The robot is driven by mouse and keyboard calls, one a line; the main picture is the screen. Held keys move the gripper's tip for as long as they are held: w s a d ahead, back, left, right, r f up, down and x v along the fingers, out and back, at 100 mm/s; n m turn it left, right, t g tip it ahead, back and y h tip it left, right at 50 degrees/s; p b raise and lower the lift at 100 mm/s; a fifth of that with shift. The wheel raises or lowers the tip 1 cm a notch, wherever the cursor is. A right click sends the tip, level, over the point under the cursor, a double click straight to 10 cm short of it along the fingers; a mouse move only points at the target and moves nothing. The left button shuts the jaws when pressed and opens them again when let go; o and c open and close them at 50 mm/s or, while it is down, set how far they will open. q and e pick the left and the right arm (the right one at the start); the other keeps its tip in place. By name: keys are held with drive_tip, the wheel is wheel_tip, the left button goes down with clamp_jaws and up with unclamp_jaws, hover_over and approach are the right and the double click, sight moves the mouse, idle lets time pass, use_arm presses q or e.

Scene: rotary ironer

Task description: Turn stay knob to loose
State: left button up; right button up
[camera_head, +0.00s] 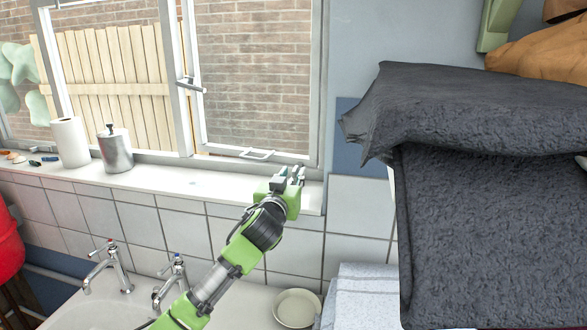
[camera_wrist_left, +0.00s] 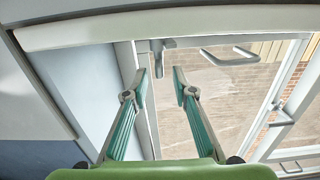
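My left gripper (camera_head: 288,176) is at the right end of the window sill in the head view, in front of the lower right corner of the window frame. In the left wrist view its two fingers (camera_wrist_left: 161,80) are apart with nothing between the tips. A small grey fitting with a rounded knob-like top (camera_wrist_left: 160,47) sits on the frame just beyond the fingertips, apart from them; I take it for the stay knob. Its setting cannot be read. In the head view the gripper hides that spot. A grey loop-shaped bar (camera_wrist_left: 230,57) lies beside it, also seen in the head view (camera_head: 257,154).
The window sash (camera_head: 190,84) stands ajar with a handle. A paper roll (camera_head: 69,142) and a metal canister (camera_head: 115,150) stand on the sill (camera_head: 150,178) at left. Taps (camera_head: 115,268) and a dish (camera_head: 297,307) are below. Dark folded cloth (camera_head: 480,220) fills the right.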

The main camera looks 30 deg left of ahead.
use_arm(q)
drive_tip(key=shift+w+a+r, duration=0.1)
drive_tip(key=shift+w, duration=0.6)
drive_tip(key=shift+w+a, duration=0.1)
drive_tip(key=shift+w, duration=0.15)
use_arm(e)
drive_tip(key=shift+s+r, duration=0.15)
drive_tip(key=shift+r, duration=0.15)
drive_tip(key=shift+s, duration=0.1)
use_arm(q)
clamp_jaws()
drive_tip(key=n+y+b, duration=0.1)
drive_tip(key=b, duration=0.1)
drive_tip(key=n+g+y+b, duration=0.1)
drive_tip(key=y+b, duration=0.1)
drive_tip(key=d+n+g+y+b, duration=0.1)
drive_tip(key=y+b, duration=0.1)
drive_tip(key=shift+w+f+n+b, duration=0.15)
drive_tip(key=shift+f+n+b, duration=0.15)
drive_tip(key=shift+n, duration=0.1)
drive_tip(key=shift+r+n+g+y+b, duration=0.3)
drive_tip(key=shift+g+y+b, duration=0.1)
drive_tip(key=shift+y, duration=0.2)
use_arm(e)
wheel_tip(320, 180, down, 8)
drive_tip(key=shift+r, duration=0.15)
use_arm(q)
drive_tip(key=shift+a, duration=0.1)
use_arm(e)
drive_tip(key=shift+s+a, duration=0.1)
